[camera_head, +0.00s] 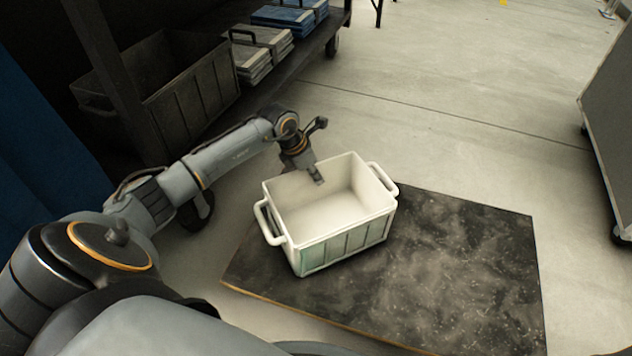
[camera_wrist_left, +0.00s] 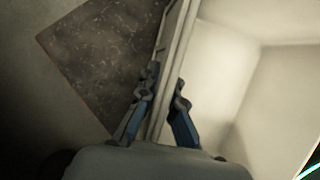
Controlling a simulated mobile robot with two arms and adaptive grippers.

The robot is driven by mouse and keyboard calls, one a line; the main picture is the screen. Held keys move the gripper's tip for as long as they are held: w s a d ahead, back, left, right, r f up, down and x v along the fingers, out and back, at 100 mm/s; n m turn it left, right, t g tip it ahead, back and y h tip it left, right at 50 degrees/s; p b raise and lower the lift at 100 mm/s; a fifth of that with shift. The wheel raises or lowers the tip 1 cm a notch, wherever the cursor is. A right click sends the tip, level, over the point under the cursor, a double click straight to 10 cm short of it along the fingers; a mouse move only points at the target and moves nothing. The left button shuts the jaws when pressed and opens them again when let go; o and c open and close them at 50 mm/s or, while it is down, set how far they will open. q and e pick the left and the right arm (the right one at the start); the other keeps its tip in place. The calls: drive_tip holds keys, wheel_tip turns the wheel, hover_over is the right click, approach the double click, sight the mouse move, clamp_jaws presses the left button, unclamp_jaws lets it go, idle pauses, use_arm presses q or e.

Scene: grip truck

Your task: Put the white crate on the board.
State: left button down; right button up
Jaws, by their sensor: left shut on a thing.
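The white crate (camera_head: 345,246) is open-topped and empty, with a handle at each end. In the head view it appears upright over the back left part of the dark speckled board (camera_head: 465,265). I cannot tell whether its underside touches the board. My left gripper (camera_head: 317,176) is shut on the crate's far long wall, one finger inside and one outside. In the left wrist view the fingers (camera_wrist_left: 160,112) pinch the crate's rim (camera_wrist_left: 172,60), with a corner of the board (camera_wrist_left: 95,50) to the left. My right gripper is not in view.
A dark shelf rack at the upper left holds a grey crate (camera_head: 190,95) and stacked grey and blue folded crates (camera_head: 285,20). A grey wheeled cart (camera_head: 610,120) stands at the right edge. The concrete floor (camera_head: 460,100) behind the board is clear.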

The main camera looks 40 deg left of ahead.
use_arm(q)
drive_tip(key=shift+r, duration=0.1)
drive_tip(key=c, duration=1.8)
unclamp_jaws()
drive_tip(key=shift+f, duration=0.2)
drive_tip(key=shift+c, duration=0.2)
drive_tip(key=o, duration=0.3)
